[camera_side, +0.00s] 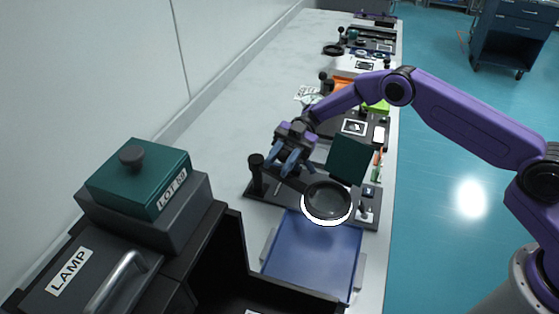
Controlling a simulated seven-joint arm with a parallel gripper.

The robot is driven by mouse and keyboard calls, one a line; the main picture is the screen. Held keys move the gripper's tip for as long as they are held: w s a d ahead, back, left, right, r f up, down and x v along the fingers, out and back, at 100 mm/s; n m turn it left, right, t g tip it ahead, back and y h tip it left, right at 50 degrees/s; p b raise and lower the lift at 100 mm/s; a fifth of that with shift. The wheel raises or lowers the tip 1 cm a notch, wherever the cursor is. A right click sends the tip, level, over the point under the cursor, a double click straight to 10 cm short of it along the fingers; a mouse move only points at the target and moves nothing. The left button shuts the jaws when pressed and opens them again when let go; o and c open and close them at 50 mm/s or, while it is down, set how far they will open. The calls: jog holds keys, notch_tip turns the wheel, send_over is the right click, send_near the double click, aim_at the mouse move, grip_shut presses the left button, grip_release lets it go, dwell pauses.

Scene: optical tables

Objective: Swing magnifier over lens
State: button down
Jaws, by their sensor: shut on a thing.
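The magnifier (327,201) is a round lens in a dark ring, on an arm that runs from a black post (257,174) at the left of a dark base plate (357,217). A white ring (327,224) shows under the front edge of the magnifier. My gripper (283,168) is shut on the magnifier's arm, between the post and the ring. The fingers partly cover the arm. A small clear piece on a holder (366,210) stands at the right of the plate; I cannot tell if it is the lens.
A dark green panel (347,160) stands behind the magnifier. A blue tray (312,253) lies in front. The table's left side is clear.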

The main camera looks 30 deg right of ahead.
jog(key=shift+s, duration=0.1)
jog(key=c, duration=0.8)
grip_release()
jog(key=shift+r, duration=0.1)
jog(key=shift+r, duration=0.25)
jog(key=s+d+r, duration=0.2)
jog(key=s+r, duration=0.2)
jog(key=s+d+r, duration=0.3)
jog(key=s+r, duration=0.1)
jog(key=s+d+r, duration=0.2)
jog(key=s+r, duration=0.2)
jog(key=shift+d+r, duration=0.15)
jog(key=shift+w, duration=0.1)
